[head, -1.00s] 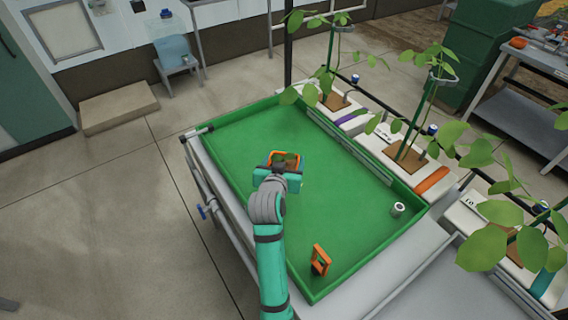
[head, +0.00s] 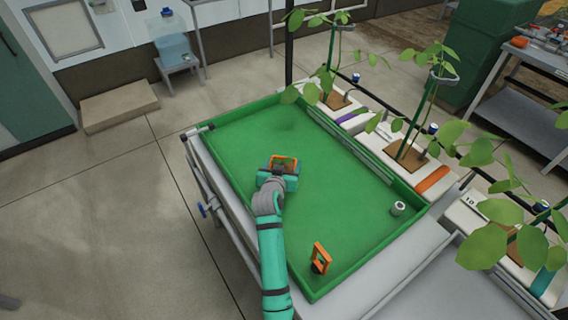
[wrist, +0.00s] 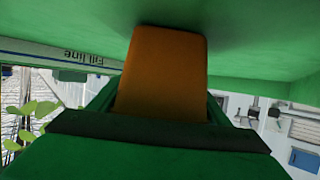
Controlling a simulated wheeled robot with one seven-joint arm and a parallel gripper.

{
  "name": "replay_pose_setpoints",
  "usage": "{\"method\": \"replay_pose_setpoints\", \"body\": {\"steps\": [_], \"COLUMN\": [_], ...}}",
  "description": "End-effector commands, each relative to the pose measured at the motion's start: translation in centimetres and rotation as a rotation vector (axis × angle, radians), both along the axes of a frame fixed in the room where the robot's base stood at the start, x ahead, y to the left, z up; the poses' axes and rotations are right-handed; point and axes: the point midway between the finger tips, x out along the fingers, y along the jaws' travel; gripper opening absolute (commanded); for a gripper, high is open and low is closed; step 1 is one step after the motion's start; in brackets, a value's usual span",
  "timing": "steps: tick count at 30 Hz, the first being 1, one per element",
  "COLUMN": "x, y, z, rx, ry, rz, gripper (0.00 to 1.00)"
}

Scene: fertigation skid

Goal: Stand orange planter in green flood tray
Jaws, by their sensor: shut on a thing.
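The orange planter (head: 284,159) is between the jaws of my gripper (head: 280,172), over the middle of the green flood tray (head: 330,200) in the head view. In the wrist view the planter (wrist: 170,65) fills the space between the jaws, and its far end meets or nearly meets the green tray surface (wrist: 70,25). A soft shadow lies around that end. I cannot tell whether the planter touches the tray floor. My gripper is shut on the planter and hides part of it.
An orange frame-like object (head: 320,257) stands in the tray's near corner. A small white cylinder (head: 398,208) stands near the right rim. The tray floor around the planter is clear.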

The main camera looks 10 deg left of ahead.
Motion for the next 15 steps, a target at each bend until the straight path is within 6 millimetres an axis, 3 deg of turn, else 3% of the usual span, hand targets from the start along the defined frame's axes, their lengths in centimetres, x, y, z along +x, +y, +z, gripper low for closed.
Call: {"method": "replay_pose_setpoints", "body": {"steps": [8, 9, 10, 11, 15], "x": [-0.01, -0.02, -0.01, -0.02, -0.04], "y": [0.03, 0.01, 0.02, 0.03, 0.15], "z": [-0.2, -0.25, -0.24, -0.24, -0.23], "rx": [-0.001, -0.001, -0.001, -0.001, 0.0], "ry": [0.0, 0.001, 0.001, 0.001, 0.001], "rz": [0.0, 0.0, 0.0, 0.0, 0.002], "gripper": [0.42, 0.77, 0.84, 0.89, 0.89]}}
